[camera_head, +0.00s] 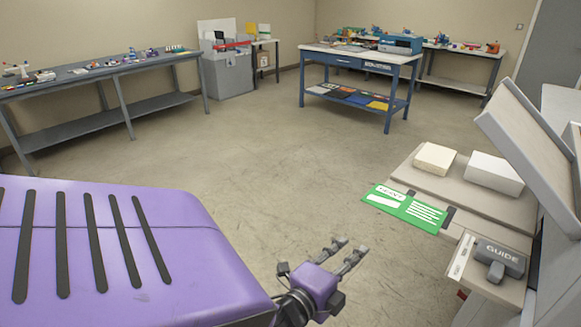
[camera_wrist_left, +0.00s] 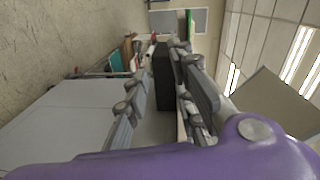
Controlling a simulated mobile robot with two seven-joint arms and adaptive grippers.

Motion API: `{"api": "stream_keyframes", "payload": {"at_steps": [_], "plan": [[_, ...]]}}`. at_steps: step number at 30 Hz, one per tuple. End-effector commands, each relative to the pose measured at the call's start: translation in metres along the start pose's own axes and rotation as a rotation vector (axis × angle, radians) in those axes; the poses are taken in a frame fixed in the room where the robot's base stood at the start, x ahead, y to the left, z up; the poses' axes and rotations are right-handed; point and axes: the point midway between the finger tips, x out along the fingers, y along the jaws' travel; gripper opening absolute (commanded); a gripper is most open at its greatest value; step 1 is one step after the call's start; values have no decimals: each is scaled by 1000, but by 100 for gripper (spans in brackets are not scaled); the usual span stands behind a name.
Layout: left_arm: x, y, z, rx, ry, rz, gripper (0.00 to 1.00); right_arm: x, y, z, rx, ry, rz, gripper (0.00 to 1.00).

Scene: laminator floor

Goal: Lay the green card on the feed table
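The green card (camera_head: 407,208) with white printing is at the front-left edge of the feed table (camera_head: 478,209) in the head view. Its near-left part reaches past that edge over the floor; I cannot tell exactly how it is supported. My left gripper (camera_head: 349,252) is below and left of the card, apart from it. Its fingers are spread and no object shows in its grasp. In the left wrist view the two fingers (camera_wrist_left: 160,100) also stand apart, with a dark shape behind the gap. My right gripper is not in view.
A cream block (camera_head: 435,158) and a white block (camera_head: 493,173) sit on the feed table. A grey guide (camera_head: 498,257) is at its near side, and a tilted panel (camera_head: 528,143) rises at right. A blue workbench (camera_head: 361,57) stands behind. The middle floor is clear.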

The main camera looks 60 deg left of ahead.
Motion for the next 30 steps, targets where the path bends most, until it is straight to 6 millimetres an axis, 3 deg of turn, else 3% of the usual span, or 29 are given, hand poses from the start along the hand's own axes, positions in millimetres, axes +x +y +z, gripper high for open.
{"api": "stream_keyframes", "payload": {"at_steps": [1,5,6,9,12,15,18,26,30], "plan": [[-16,38,4,-93,-12,83,23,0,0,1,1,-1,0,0],[-77,142,6,-439,-83,316,23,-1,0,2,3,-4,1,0],[-100,171,5,-550,-120,385,23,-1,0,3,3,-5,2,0],[-160,232,0,-802,-231,530,23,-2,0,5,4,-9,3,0],[-213,274,-7,-1000,-343,630,23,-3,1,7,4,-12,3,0],[-248,297,-13,-1129,-428,686,23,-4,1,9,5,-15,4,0],[-264,307,-17,-1189,-469,710,23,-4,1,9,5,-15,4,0],[-267,308,-17,-1199,-477,714,23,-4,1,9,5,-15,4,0],[-264,299,-20,-1202,-468,710,23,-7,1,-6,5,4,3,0]]}}
